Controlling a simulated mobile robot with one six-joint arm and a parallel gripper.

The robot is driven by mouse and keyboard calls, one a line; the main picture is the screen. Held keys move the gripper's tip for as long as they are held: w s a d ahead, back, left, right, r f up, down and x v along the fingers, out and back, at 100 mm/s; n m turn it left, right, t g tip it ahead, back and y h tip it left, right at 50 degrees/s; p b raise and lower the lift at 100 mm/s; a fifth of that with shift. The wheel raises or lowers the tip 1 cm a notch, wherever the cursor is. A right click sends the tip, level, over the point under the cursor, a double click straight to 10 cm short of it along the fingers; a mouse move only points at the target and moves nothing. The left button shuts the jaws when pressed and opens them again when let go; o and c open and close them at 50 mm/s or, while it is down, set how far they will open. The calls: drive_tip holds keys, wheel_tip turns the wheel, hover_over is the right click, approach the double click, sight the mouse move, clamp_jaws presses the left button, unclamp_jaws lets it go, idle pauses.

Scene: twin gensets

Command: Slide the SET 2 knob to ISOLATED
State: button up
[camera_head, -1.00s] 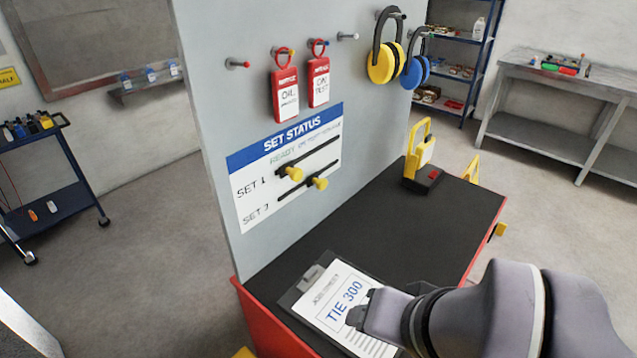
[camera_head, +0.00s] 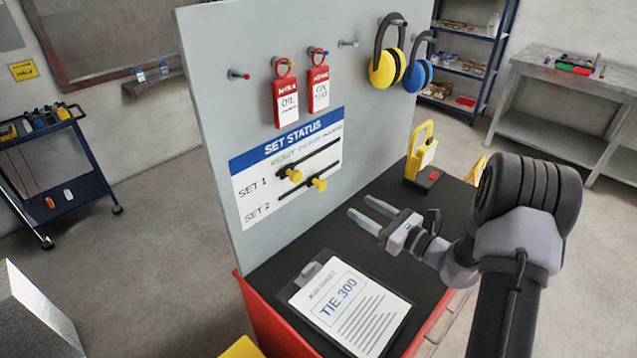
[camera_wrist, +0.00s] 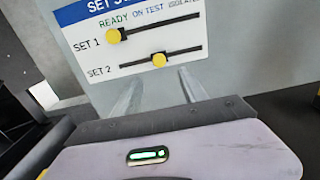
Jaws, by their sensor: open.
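The SET STATUS panel (camera_head: 250,205) on the upright grey board carries two slots with yellow knobs. The SET 2 knob (camera_head: 319,184) is near the middle of the lower slot, roughly under ON TEST. It also shows in the wrist view (camera_wrist: 159,59). The SET 1 knob (camera_head: 294,174) is at the left part of the upper slot, under READY (camera_wrist: 113,36). The ISOLATED label (camera_wrist: 182,5) is at the right, partly cut off. My gripper (camera_head: 362,206) is open and empty, fingers pointing at the board, apart from the knobs. In the wrist view its fingers lie just below the SET 2 knob.
A clipboard (camera_head: 362,312) lies on the dark bench top below my gripper. Red tags (camera_head: 287,100) and ear defenders (camera_head: 383,70) hang above the panel.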

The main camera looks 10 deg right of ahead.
sight(324, 186)
drive_tip(key=b+x, duration=0.1)
drive_tip(key=x, duration=1.4)
drive_tip(key=shift+a+f+b, duration=0.1)
drive_tip(key=shift+b, duration=0.3)
clamp_jaws()
